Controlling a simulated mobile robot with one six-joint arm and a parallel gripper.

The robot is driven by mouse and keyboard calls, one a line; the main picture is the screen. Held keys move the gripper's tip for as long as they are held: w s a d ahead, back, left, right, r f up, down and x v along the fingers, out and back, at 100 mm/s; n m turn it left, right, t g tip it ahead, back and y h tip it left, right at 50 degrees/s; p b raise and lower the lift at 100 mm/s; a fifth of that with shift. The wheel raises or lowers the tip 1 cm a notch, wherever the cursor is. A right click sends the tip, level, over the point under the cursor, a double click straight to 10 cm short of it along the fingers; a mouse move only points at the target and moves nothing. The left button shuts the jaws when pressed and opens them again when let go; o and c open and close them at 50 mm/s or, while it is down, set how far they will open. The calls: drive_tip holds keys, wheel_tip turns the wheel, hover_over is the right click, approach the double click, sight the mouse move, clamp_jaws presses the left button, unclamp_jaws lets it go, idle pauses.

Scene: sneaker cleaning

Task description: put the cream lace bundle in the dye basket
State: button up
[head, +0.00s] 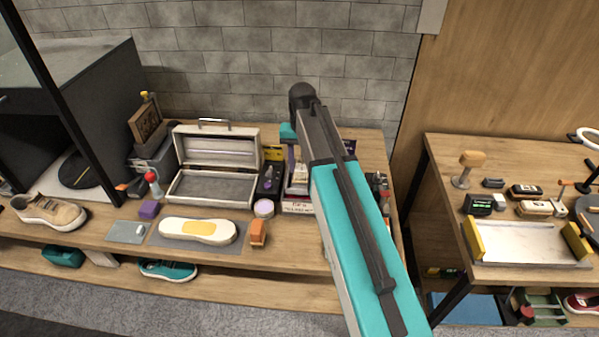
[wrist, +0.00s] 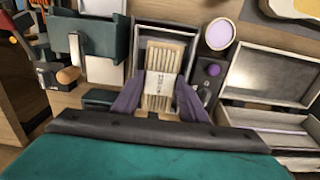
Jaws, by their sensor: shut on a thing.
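The cream lace bundle (wrist: 158,66), pale strands with a white printed band, is between the two purple fingers of my gripper (wrist: 157,98) in the wrist view. My gripper is shut on it. Just beyond and below it is a narrow grey open-topped container (wrist: 168,23); I cannot tell whether the bundle is inside it or above it. In the head view my gripper (head: 291,158) points down at the back of the bench, partly hidden by my arm, and the bundle cannot be made out. I cannot say for sure which container is the dye basket.
An open grey case (head: 213,188) stands left of my gripper, with a round tin (head: 263,208) in front. A white-and-yellow sole (head: 198,230) lies on a grey mat, beside an orange block (head: 257,233). A teal holder (wrist: 103,40) stands close by in the wrist view.

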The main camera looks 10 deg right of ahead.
sight(302, 168)
drive_tip(key=shift+f+b, duration=0.4)
drive_tip(key=shift+f, duration=0.55)
drive_tip(key=shift+f, duration=0.15)
drive_tip(key=o, duration=0.8)
drive_tip(key=shift+o, duration=0.2)
wheel_tip(302, 168, up, 12)
drive_tip(key=p, duration=0.7)
drive_tip(key=shift+s, duration=0.15)
